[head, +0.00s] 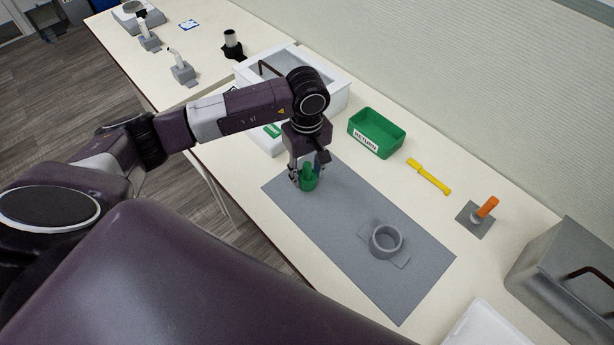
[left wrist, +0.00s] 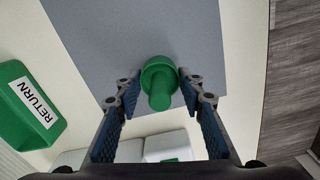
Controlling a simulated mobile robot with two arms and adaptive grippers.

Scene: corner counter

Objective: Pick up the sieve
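A green round piece with an upright peg-like handle (head: 308,177) stands on the grey mat (head: 345,222), near its far left end. It also shows in the left wrist view (left wrist: 160,86). I cannot tell for certain whether this is the sieve. My left gripper (head: 304,183) points down over it, with one finger on each side. In the left wrist view the fingers (left wrist: 159,82) are apart, with narrow gaps beside the green piece. A grey ring-shaped cup with two side tabs (head: 386,241) sits on the mat farther right. My right gripper is not in view.
A green RETURN bin (head: 377,132) stands behind the mat. A white box (head: 335,92) stands behind my left arm. A grey metal box (head: 570,265) is at the right.

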